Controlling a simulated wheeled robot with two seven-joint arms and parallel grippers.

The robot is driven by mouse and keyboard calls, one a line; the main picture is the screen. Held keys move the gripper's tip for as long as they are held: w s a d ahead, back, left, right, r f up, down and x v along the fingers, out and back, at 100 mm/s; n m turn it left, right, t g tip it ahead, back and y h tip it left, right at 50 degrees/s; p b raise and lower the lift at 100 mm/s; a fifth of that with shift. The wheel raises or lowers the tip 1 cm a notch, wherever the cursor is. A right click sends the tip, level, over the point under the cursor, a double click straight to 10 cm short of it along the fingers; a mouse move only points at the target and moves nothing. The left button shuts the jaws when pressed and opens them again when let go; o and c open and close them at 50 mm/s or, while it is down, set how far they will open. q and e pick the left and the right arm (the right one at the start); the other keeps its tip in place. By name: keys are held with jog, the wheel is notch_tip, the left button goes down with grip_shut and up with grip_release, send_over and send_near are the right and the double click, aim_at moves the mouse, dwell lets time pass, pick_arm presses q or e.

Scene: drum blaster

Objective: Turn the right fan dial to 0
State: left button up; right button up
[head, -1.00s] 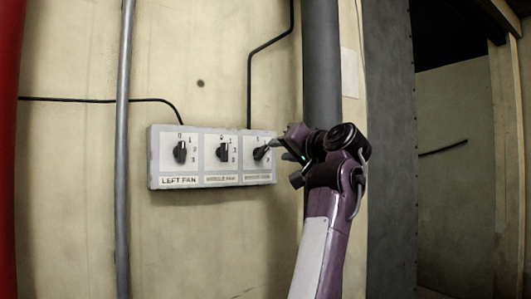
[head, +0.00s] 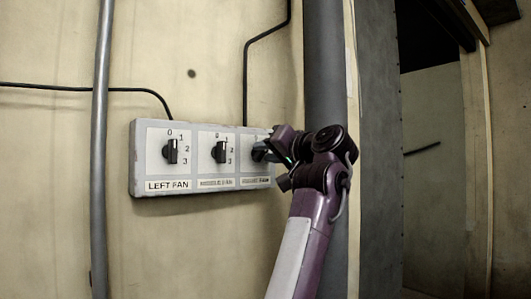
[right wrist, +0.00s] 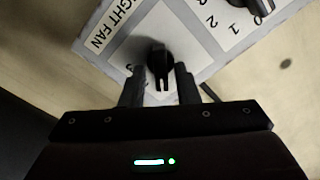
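The right fan dial (right wrist: 160,62) is a black knob on a white plate, in the middle of the right wrist view. Its white-marked end points down toward my gripper in that view; I cannot tell which number it is set to. My right gripper (right wrist: 160,78) is open, one finger on each side of the knob, with small gaps showing. In the head view my right gripper (head: 266,150) is at the right end of the switch panel (head: 138,185) and hides most of the dial and its numbers. My left gripper is not in view.
The left fan dial (head: 170,151) and middle fan dial (head: 219,152) are on the same panel. A thin grey pipe (head: 101,150) runs left of the panel, a thick dark pipe (head: 325,70) right of it. Black cables run along the wall.

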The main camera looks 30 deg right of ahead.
jog(key=shift+c, duration=1.2)
jog(key=shift+a, duration=0.1)
grip_shut()
jog(key=shift+f, duration=0.1)
jog(key=shift+n+b, duration=0.3)
jog(key=shift+b, duration=0.15)
jog(key=n+b, duration=0.3)
jog(key=shift+f+b, duration=0.2)
jog(key=shift+b, duration=0.15)
jog(key=n+b, duration=0.1)
jog(key=n, duration=0.1)
jog(key=shift+w+a+n+b, duration=0.1)
jog(key=shift+n+b, duration=0.2)
pick_arm(q)
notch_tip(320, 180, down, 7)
jog(key=b, duration=0.1)
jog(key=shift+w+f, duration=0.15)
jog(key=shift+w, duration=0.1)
pick_arm(e)
jog(key=shift+r+n, duration=0.1)
jog(key=shift+n, duration=0.8)
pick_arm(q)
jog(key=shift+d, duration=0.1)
